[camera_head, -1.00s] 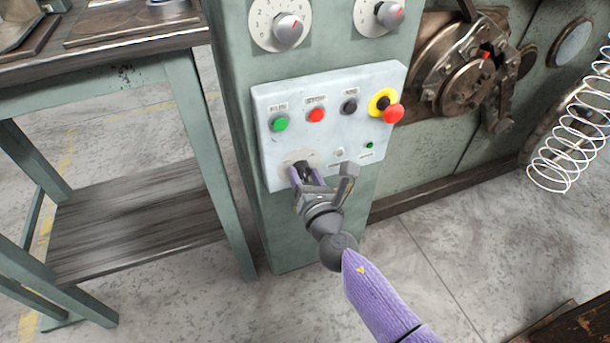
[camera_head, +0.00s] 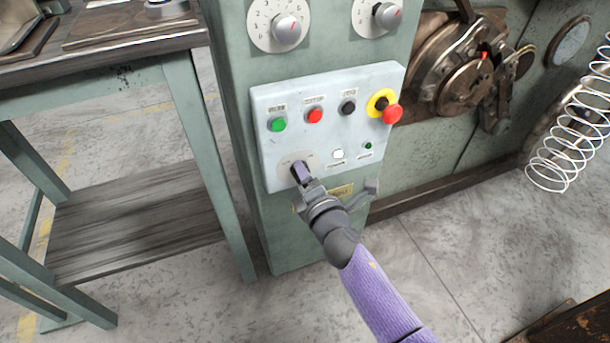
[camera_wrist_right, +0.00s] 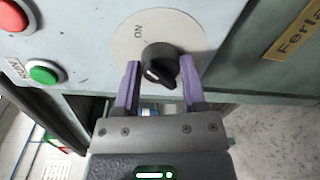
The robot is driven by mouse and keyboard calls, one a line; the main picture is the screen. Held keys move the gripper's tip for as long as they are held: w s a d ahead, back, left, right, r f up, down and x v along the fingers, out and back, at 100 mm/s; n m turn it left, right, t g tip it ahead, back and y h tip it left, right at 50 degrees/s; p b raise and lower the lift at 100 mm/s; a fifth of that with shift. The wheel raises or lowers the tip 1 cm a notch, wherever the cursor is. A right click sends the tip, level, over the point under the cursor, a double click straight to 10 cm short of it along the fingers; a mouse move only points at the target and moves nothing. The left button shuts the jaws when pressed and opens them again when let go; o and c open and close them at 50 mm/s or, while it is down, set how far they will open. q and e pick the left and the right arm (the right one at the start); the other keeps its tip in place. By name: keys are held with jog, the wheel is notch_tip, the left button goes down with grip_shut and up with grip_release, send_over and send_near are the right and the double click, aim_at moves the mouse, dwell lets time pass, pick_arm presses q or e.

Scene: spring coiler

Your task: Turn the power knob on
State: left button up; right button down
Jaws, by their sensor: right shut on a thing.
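The power knob (camera_wrist_right: 160,65) is black and sits on a pale round plate marked ON, low on the grey control panel (camera_head: 275,100). My right gripper (camera_wrist_right: 158,80) has one purple finger on each side of the knob and is shut on it. In the head view, my right gripper (camera_head: 300,174) covers most of the knob, at the panel's lower left. My left gripper is not in view.
Above the knob are a green button (camera_head: 278,124), a red button (camera_head: 315,115), a black button (camera_head: 348,107) and a red emergency stop (camera_head: 391,113) on yellow. A small white item (camera_head: 338,154) sits right of the knob. A table (camera_head: 130,70) stands at left.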

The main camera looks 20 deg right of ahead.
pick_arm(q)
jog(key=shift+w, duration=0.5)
pick_arm(e)
jog(key=shift+m, duration=0.8)
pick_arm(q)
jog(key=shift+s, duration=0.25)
pick_arm(e)
jog(key=shift+c, duration=0.7)
grip_release()
pick_arm(q)
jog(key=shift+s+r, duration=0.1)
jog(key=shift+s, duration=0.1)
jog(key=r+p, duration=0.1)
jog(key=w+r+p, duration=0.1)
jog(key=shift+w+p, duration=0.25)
jog(key=shift+p, duration=0.15)
pick_arm(e)
jog(key=s, duration=1)
jog(key=shift+d+r, duration=0.2)
jog(key=shift+r, duration=0.1)
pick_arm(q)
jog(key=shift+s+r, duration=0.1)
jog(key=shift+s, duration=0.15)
